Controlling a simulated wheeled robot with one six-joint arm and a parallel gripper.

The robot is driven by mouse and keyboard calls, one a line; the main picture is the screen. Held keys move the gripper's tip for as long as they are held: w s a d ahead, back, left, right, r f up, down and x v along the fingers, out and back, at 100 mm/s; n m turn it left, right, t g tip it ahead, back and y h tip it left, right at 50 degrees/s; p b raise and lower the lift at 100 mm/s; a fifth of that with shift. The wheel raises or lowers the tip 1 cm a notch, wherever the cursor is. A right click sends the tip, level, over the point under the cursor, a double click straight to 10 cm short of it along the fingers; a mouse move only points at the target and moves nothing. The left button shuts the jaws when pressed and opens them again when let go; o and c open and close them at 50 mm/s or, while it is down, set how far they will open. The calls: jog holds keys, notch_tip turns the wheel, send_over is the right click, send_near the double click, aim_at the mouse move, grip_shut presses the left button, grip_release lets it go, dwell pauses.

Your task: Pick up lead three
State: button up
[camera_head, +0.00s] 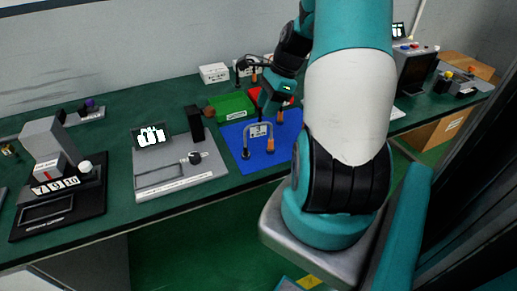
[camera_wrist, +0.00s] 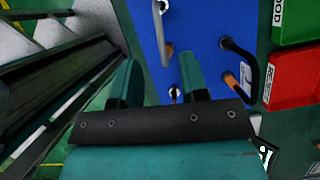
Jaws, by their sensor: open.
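A grey lead (camera_head: 245,133) arches over the blue mat (camera_head: 231,159), with a dark end and an orange end. More leads, partly hidden, stand behind it near my gripper (camera_head: 264,104). In the wrist view a grey lead (camera_wrist: 162,28) and a black lead (camera_wrist: 254,72) lie on the blue mat (camera_wrist: 205,12). My gripper (camera_wrist: 157,66) is open, its two green fingers apart with no lead between them. The right finger is by the grey lead's lower part; I cannot tell if they touch. I cannot read which lead is number three.
A green bin (camera_head: 231,104) and a red bin (camera_wrist: 294,84) stand beside the mat. A grey instrument with a screen (camera_head: 176,168) is to the left, and a black box with number tiles (camera_head: 60,195) is farther left. White boxes (camera_head: 214,73) stand behind.

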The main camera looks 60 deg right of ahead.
aim_at(259, 123)
jog(key=p+x, duration=0.1)
jog(key=x, duration=0.7)
jog(key=shift+f, duration=0.35)
grip_shut()
